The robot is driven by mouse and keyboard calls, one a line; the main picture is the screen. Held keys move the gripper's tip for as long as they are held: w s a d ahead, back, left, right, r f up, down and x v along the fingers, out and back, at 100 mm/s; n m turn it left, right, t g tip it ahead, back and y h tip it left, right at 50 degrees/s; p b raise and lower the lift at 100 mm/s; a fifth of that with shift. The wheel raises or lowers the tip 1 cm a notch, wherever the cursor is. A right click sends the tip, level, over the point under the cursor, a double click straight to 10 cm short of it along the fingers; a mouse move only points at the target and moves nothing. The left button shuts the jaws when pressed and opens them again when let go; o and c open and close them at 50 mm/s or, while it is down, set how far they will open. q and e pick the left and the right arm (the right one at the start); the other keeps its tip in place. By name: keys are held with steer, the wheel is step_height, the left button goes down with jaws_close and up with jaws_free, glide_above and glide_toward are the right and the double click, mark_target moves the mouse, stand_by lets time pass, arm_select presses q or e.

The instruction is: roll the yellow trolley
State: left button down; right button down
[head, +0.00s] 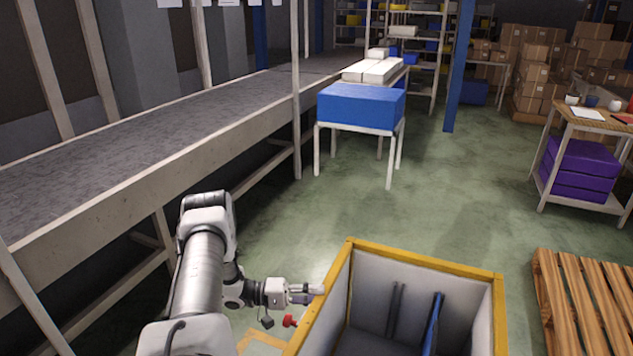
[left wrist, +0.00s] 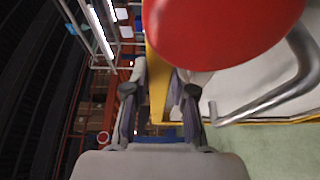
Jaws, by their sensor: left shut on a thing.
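The yellow trolley (head: 425,262) stands low in the middle of the head view. It is an open bin with a yellow rim and pale grey inside walls. My left gripper (head: 312,293) is at its left rim. In the left wrist view the fingers of my left gripper (left wrist: 159,100) lie on both sides of a yellow edge of the trolley (left wrist: 156,80), and the gripper is shut on it. A red knob (head: 289,320) shows just below the gripper; a large red round part (left wrist: 220,25) fills the top of the left wrist view. My right gripper is out of view.
A long grey conveyor (head: 150,125) runs along the left. A blue box (head: 360,105) sits on a white-legged table beyond. A wooden pallet (head: 585,300) lies right of the trolley. Blue and dark bars (head: 432,322) stand inside the trolley. Green floor (head: 455,185) is clear beyond it.

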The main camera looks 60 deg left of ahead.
arm_select(q)
steer(key=c, duration=1.2)
jaws_free()
steer(key=shift+c, duration=0.2)
steer(key=shift+s+a, duration=0.1)
steer(key=v, duration=1.1)
steer(key=shift+s+a, duration=0.3)
steer(key=shift+f, duration=0.15)
